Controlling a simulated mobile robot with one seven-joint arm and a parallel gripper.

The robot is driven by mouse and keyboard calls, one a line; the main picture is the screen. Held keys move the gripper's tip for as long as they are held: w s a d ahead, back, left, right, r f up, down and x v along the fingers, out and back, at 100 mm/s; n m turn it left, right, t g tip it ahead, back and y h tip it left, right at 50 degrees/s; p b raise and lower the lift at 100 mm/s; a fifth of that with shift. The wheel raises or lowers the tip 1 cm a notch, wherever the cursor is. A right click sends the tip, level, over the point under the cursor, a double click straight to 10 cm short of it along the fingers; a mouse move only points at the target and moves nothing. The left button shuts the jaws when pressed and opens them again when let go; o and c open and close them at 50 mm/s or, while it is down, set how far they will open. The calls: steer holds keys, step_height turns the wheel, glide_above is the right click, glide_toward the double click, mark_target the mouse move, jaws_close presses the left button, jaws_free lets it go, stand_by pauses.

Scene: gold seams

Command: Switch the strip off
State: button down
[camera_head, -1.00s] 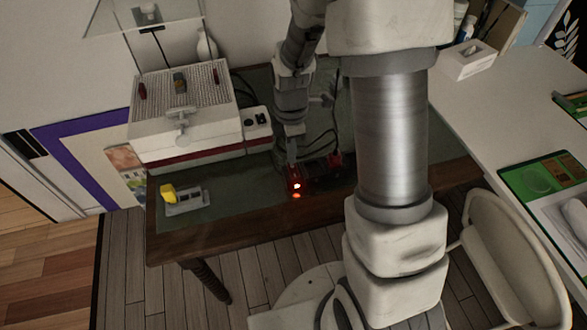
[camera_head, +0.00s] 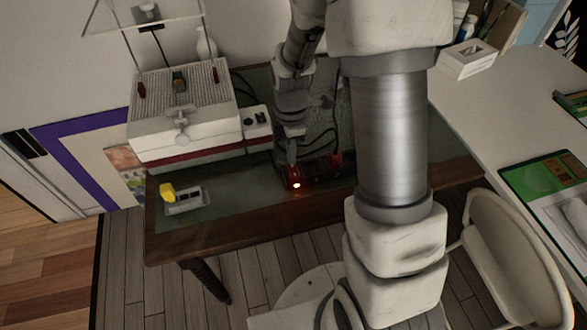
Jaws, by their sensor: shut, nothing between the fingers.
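The power strip (camera_head: 320,171) is a dark bar on the green desk top, near the front edge, partly hidden behind my arm at its right. A small light (camera_head: 297,185) glows white-red at its left end. Red parts show near both ends of the visible strip. My gripper (camera_head: 292,163) is shut and empty, pointing down at the strip's left end, just behind the glowing light. I cannot tell whether its tips touch the strip.
A white ribbed machine (camera_head: 186,115) stands at the left on the desk (camera_head: 225,190). A small grey device with a yellow part (camera_head: 168,192) lies at the front left. Cables run behind the strip. A white table (camera_head: 490,110) and chair (camera_head: 508,255) stand at right.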

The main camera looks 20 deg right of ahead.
steer(key=shift+f+b, duration=0.4)
steer(key=shift+f, duration=0.2)
stand_by(0.3)
steer(key=shift+r+p, duration=0.6)
steer(key=shift+r, duration=0.15)
steer(key=shift+r, duration=0.35)
steer(key=s+r+m+t+p, duration=0.1)
steer(key=s+r+m+p, duration=0.25)
steer(key=r, duration=0.65)
steer(key=s+r+m+t+p, duration=0.25)
steer(key=r+m, duration=0.25)
steer(key=r, duration=0.5)
steer(key=s+r+m+t+p, duration=0.2)
steer(key=s+r+m+p, duration=0.1)
steer(key=s+r+m, duration=0.6)
steer(key=v, duration=0.4)
steer(key=shift+s+f, duration=0.15)
steer(key=shift+s, duration=0.05)
